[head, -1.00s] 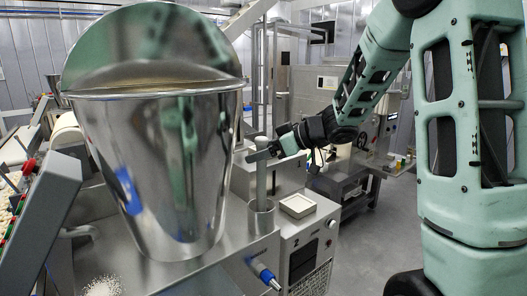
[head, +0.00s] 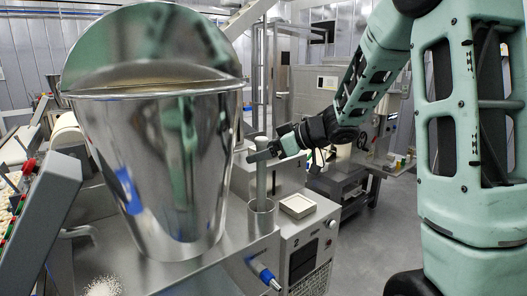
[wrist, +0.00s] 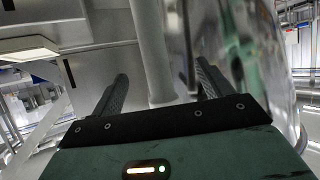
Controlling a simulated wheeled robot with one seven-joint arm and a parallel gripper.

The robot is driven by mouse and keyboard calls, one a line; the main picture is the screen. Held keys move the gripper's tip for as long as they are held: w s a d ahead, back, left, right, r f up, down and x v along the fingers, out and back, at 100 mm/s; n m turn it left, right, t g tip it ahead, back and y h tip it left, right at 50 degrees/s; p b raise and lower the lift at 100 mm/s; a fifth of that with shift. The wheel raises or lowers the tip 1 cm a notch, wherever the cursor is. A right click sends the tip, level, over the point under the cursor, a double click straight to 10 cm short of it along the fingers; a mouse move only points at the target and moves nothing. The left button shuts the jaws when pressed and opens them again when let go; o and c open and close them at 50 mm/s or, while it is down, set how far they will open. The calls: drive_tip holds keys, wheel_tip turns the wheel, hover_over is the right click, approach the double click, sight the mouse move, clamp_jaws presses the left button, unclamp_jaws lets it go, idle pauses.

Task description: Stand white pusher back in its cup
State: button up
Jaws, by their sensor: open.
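The white pusher (head: 261,182) stands upright with its lower end inside the small metal cup (head: 262,217) on the steel machine top. In the wrist view the pusher (wrist: 152,52) rises between my two fingers. My gripper (head: 262,153) is open around the pusher's upper part, well above the cup rim. In the wrist view both fingers (wrist: 160,88) are apart, with a gap beside the pusher. The pusher's foot is hidden inside the cup.
A large shiny metal hopper (head: 165,170) stands close to the left of the cup and gripper. A shallow square cream dish (head: 298,206) sits just right of the cup. A blue-tipped fitting (head: 265,273) sticks out below. White powder (head: 103,287) lies at the front left.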

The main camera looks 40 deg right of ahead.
drive_tip(key=s+d+p, duration=0.2)
drive_tip(key=s+d, duration=0.2)
drive_tip(key=s, duration=0.3)
drive_tip(key=shift+s+d+p, duration=0.25)
drive_tip(key=shift+d+p, duration=0.1)
drive_tip(key=shift+p, duration=0.05)
idle(0.6)
idle(0.5)
